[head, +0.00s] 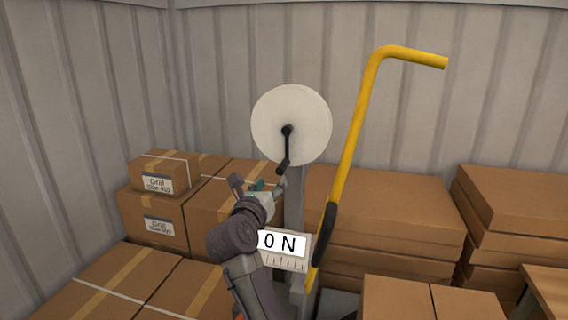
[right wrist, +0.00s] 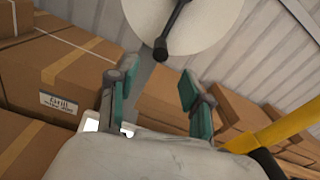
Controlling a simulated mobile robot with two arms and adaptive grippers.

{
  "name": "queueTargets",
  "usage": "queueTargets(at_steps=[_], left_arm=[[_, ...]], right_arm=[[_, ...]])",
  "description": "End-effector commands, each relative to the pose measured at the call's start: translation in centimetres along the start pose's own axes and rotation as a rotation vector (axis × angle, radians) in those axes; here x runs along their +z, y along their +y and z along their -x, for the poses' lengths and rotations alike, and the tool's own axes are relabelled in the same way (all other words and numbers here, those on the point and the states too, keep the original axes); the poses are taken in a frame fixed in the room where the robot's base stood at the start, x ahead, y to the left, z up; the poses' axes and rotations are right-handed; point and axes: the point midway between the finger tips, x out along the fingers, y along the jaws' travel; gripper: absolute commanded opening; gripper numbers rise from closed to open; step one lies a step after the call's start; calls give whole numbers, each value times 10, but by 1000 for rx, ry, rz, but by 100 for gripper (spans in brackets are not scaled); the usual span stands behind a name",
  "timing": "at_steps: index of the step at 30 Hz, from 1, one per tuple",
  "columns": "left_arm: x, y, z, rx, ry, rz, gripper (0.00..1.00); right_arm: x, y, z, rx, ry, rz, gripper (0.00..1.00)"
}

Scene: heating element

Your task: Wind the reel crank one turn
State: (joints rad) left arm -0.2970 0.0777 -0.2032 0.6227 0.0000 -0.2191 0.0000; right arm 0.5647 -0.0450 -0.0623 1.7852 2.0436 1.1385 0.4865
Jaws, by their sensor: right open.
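The reel is a white round disc (head: 310,115) on a grey upright post, and it also shows at the top of the right wrist view (right wrist: 205,22). Its black crank (head: 285,148) hangs down from the hub, with the handle end lowest. My right gripper (head: 268,185) is just below the crank handle, with its teal-padded fingers apart and nothing between them. In the right wrist view the handle end (right wrist: 160,48) lies ahead of the open fingers (right wrist: 158,92), apart from them. My left gripper is not in view.
A yellow bent bar (head: 358,125) with a black grip rises right of the reel post. Stacked cardboard boxes (head: 160,215) stand left, and more boxes (head: 385,205) stand right. Ribbed walls are behind.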

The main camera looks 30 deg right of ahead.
Motion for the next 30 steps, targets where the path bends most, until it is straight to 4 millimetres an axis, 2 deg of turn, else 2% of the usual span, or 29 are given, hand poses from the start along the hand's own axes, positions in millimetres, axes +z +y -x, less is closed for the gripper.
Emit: queueTargets(at_steps=[6,12,15,21,29,30], left_arm=[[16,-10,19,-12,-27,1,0],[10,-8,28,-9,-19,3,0],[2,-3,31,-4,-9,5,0],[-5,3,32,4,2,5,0],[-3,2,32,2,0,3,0],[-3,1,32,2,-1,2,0]], right_arm=[[5,-2,-49,-3,-3,5,50],[4,-2,-86,-3,-2,5,50],[3,0,-99,-1,-3,4,50],[2,0,-110,1,-3,1,50],[1,0,-111,1,-3,1,50],[1,0,-111,1,-3,1,43]])
